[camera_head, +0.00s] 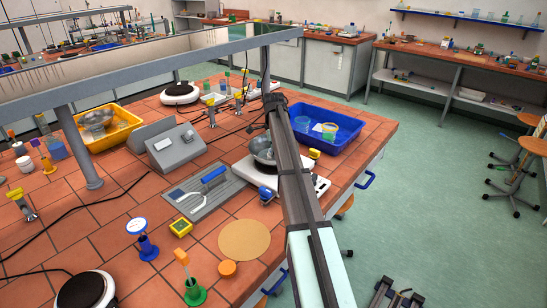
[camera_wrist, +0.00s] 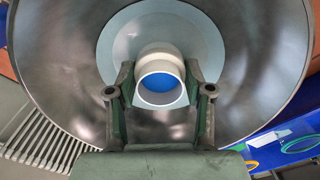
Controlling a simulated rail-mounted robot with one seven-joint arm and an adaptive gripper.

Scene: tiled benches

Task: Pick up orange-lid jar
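A small jar with a round orange lid (camera_head: 227,268) stands on the tiled bench, just below a round tan mat. My gripper's end is hidden behind my arm in the head view. In the wrist view my gripper (camera_wrist: 160,80) has one finger on each side of a white cylinder with a blue inside (camera_wrist: 160,82). This cylinder stands within a wide metal bowl (camera_wrist: 235,85). The fingers lie close to its sides, but I cannot tell whether they touch it. No orange lid shows in the wrist view.
The tan mat (camera_head: 244,240), a yellow timer (camera_head: 181,228) and a blue-based stand (camera_head: 148,248) are near the orange lid. A green-based stand (camera_head: 194,291) is to its left. A blue tray (camera_head: 345,125) with containers is behind my arm. The bench edge is to the right.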

